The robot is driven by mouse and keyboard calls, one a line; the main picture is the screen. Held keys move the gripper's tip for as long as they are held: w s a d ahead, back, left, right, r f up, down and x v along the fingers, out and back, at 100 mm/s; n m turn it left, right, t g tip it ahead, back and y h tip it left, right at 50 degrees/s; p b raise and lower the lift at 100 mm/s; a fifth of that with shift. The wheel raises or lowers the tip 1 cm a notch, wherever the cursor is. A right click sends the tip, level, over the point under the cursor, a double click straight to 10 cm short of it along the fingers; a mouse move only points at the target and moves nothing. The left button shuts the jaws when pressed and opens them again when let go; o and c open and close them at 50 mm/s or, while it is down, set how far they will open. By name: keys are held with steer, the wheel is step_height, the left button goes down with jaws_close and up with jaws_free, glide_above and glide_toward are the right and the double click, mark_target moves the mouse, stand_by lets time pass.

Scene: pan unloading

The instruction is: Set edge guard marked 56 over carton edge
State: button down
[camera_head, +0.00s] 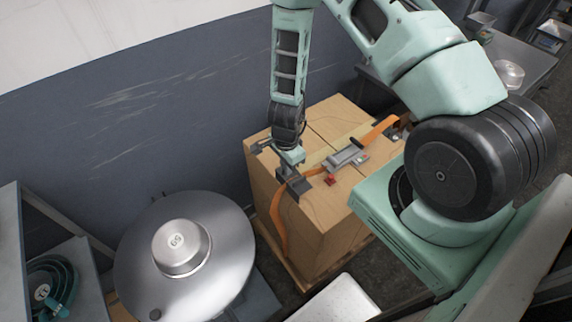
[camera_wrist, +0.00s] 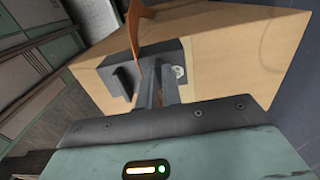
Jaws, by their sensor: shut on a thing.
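The carton (camera_head: 325,118) is a brown box on a pallet, with an orange strap (camera_head: 280,222) running across its top and down its near side. My gripper (camera_head: 288,174) is at the near top edge of the carton. It is shut on a dark grey edge guard (camera_wrist: 120,80), which also shows in the head view (camera_head: 294,188). In the wrist view the guard lies against the carton edge, by the strap (camera_wrist: 137,28). A small pale mark (camera_wrist: 179,72) on the guard is too small to read. I cannot tell whether the guard is fully seated.
A grey strap tensioner (camera_head: 347,155) and a small red piece (camera_head: 331,180) lie on the carton top. A round metal table (camera_head: 135,245) with a numbered silver pan (camera_head: 181,248) stands at left. A dark wall (camera_head: 150,120) rises behind the carton.

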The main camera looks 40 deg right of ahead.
mark_target(286, 179)
steer(key=shift+f+b, duration=2.6)
steer(key=shift+f, duration=0.75)
steer(key=c, duration=1.5)
jaws_free()
step_height(286, 179, up, 18)
steer(key=p, duration=0.2)
steer(key=shift+f+p, duration=0.25)
steer(key=shift+p, duration=0.15)
steer(key=shift+a, duration=0.1)
